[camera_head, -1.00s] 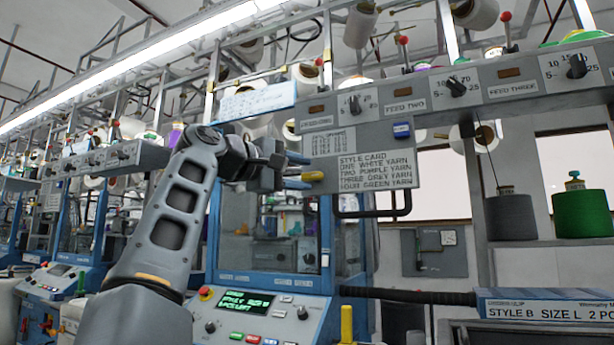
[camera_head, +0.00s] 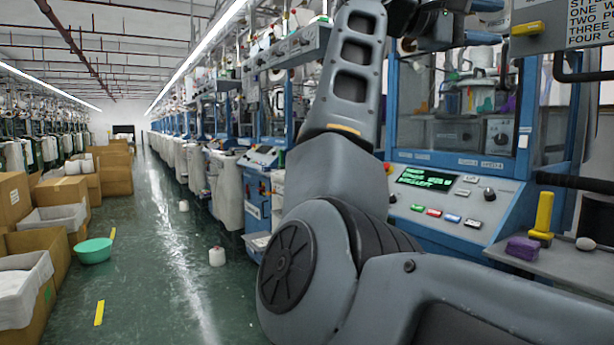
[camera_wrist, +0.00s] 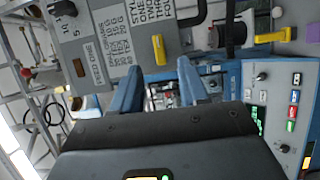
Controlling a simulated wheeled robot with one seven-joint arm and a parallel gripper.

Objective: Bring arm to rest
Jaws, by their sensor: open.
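My arm rises through the right half of the head view, its forearm (camera_head: 352,80) pointing up past the top edge. My gripper (camera_wrist: 160,82) shows in the wrist view with its two blue fingers apart and nothing between them. It is in front of the knitting machine, near the grey panel (camera_wrist: 108,42) with the style card (camera_wrist: 140,25). The fingers do not touch the panel as far as I can see.
The machine's control console (camera_head: 450,200) stands close to my arm. A purple block (camera_head: 523,248) and a yellow upright piece (camera_head: 542,215) sit on a shelf at right. A green basin (camera_head: 94,250) and cardboard boxes (camera_head: 38,250) line the left. The aisle floor (camera_head: 160,220) is mostly clear.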

